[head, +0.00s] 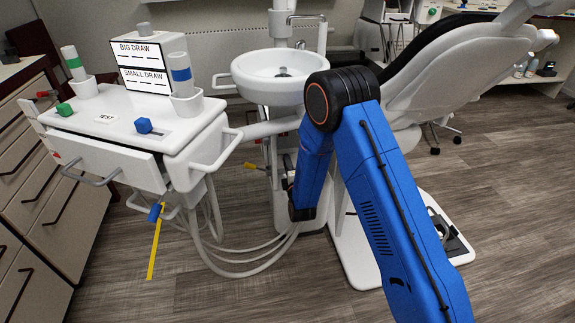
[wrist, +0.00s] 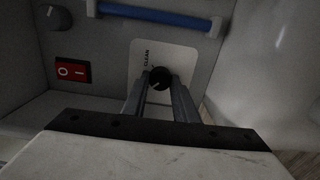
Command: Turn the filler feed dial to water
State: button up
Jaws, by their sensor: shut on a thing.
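A small black round dial (wrist: 160,76) sits on a pale plate (wrist: 178,58) on a grey panel in the wrist view. The word CLEAN shows at the plate's upper left; I cannot read a water mark, and the lower plate is covered by my fingers. My gripper (wrist: 160,88) is shut on the dial, one finger on each side. The dial's pointer is too dark to read clearly. In the head view my blue arm reaches down beside the basin unit, and the gripper and dial are hidden.
A red rocker switch (wrist: 73,72) and a grey knob (wrist: 54,17) are left of the dial. A blue bar (wrist: 155,16) runs above it. In the head view, a white basin (head: 270,75), instrument cart (head: 125,125), hanging hoses and dental chair (head: 425,75) crowd the arm.

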jog(key=o, duration=1.1)
jog(key=v, duration=1.7)
jog(key=shift+s, duration=0.25)
